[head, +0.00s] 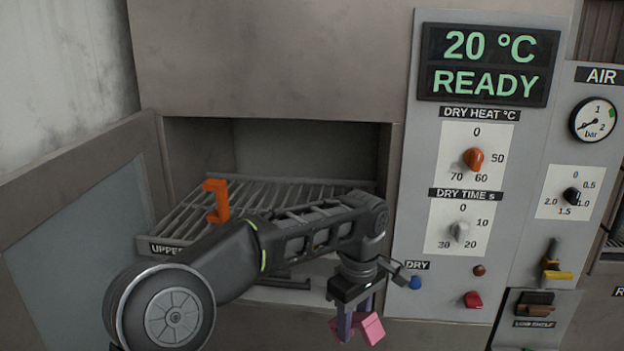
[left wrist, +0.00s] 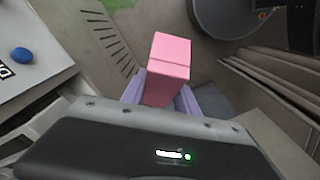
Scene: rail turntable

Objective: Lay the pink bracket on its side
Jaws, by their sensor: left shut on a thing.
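The pink bracket (head: 372,328) is held in my left gripper (head: 354,318), which points down in front of the dryer. In the left wrist view the pink bracket (left wrist: 170,65) shows as a blocky pink piece with a step across it, between the two purple fingers (left wrist: 160,92). The fingers are shut on it. Its lower end is cut off or hidden, and it hangs clear of the rack. My right gripper is in neither view.
An orange bracket (head: 216,200) stands on the wire rack (head: 290,187) in the open dryer chamber. The open door (head: 80,220) is at left. The control panel (head: 478,190) with knobs and a blue button (head: 415,283) is close on the right.

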